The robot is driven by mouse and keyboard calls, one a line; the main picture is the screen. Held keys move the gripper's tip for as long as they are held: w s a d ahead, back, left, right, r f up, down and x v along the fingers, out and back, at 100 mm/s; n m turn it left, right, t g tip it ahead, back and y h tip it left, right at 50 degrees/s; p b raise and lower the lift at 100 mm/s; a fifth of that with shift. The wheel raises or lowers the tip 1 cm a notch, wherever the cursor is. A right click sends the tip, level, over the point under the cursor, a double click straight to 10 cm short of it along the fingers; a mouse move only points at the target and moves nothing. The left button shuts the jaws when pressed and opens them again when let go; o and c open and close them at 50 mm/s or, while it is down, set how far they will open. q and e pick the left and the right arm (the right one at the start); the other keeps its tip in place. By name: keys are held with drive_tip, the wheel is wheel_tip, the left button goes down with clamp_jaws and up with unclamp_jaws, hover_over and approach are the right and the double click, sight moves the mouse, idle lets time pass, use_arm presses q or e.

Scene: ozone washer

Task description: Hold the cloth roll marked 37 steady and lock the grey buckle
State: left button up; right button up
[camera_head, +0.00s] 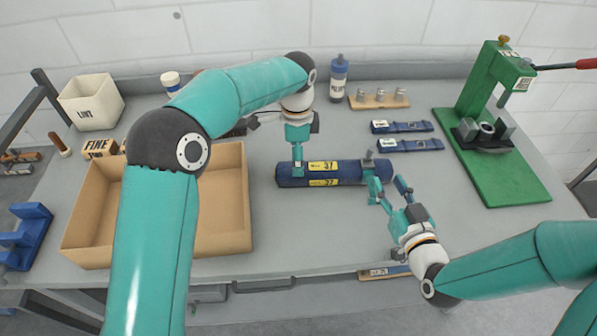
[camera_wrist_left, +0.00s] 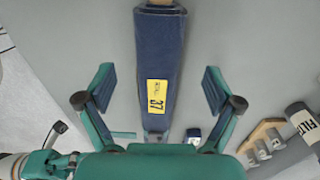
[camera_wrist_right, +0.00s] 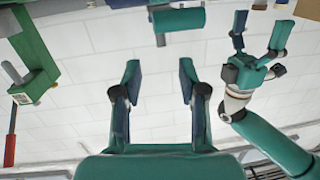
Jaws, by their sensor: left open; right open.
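The navy cloth roll marked 37 (camera_head: 342,170) lies lengthwise left to right on the grey table, with yellow labels facing up. It also shows in the left wrist view (camera_wrist_left: 160,45). The grey buckle (camera_head: 369,158) is at the roll's right end; I cannot tell its latch state. My left gripper (camera_head: 298,168) is over the roll's left part. In the left wrist view its open fingers (camera_wrist_left: 158,76) stand apart either side of the roll. My right gripper (camera_head: 387,190) is open beside the roll's right end. In the right wrist view its fingers (camera_wrist_right: 159,70) are empty.
An open cardboard box (camera_head: 225,242) stands left of the roll. Navy straps (camera_head: 410,145) lie behind right, and a green press (camera_head: 500,160) stands at the far right. A bottle (camera_head: 338,80) and a wooden stand (camera_head: 379,101) are at the back. The front middle is clear.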

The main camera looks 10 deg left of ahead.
use_arm(q)
wheel_tip(320, 180, down, 7)
drive_tip(key=shift+r, duration=0.15)
